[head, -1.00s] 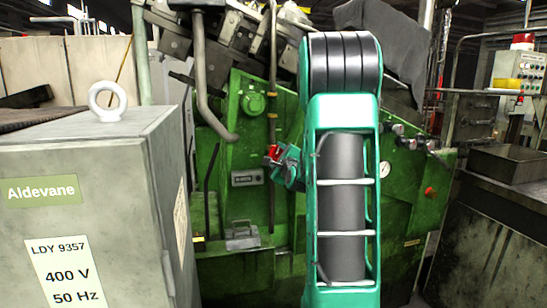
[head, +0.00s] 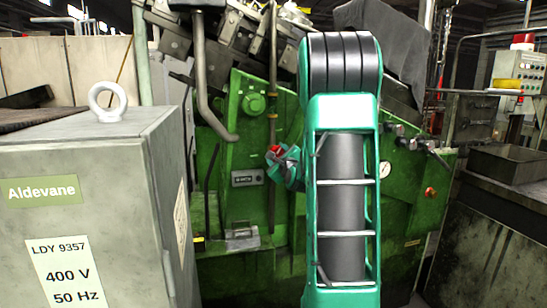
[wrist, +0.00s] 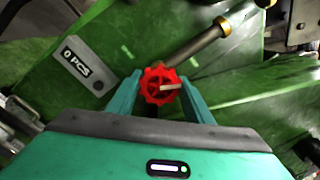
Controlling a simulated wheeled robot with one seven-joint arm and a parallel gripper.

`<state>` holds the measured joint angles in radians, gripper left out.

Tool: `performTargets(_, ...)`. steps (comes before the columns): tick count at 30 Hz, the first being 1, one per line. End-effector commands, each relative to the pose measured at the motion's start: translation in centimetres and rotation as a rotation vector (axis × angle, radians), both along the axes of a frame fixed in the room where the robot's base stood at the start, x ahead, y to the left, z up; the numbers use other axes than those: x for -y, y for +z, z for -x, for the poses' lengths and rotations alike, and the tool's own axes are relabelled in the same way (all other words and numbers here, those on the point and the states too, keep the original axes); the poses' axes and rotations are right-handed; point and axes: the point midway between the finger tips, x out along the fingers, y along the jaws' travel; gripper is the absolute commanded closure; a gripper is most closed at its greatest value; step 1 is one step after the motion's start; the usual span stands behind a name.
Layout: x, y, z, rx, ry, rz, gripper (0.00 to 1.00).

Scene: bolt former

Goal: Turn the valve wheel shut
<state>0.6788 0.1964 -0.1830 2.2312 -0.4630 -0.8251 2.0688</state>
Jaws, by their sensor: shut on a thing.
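The red valve wheel (wrist: 160,86) is small and has a scalloped rim; it shows in the wrist view between the two teal fingers of my gripper (wrist: 159,90). The fingers are shut on the wheel from both sides. In the head view a bit of the red wheel (head: 274,152) shows at the tip of my gripper (head: 280,163), in front of the green machine (head: 235,150). My arm hides part of the machine to the right of the wheel.
A grey cabinet (head: 120,160) with an eye bolt on top stands close at the left. A bent grey pipe (head: 203,90) hangs left of the wheel. A metal bench (head: 500,205) stands at the right.

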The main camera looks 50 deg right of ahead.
Motion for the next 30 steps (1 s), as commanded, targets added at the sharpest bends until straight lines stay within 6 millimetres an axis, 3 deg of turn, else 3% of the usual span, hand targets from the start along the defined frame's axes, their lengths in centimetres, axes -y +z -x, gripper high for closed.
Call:
performTargets(1, -0.3, -0.8, -0.1, -0.012, 0.005, -0.012, 0.49)
performTargets(3, -0.2, -0.7, -0.1, -0.011, 0.004, -0.011, 0.36)
performTargets(14, -0.3, -0.3, 0.4, -0.005, 0.001, -0.004, 0.36)
performTargets(30, -4.9, -0.4, 7.7, -0.007, -0.001, -0.007, 0.36)
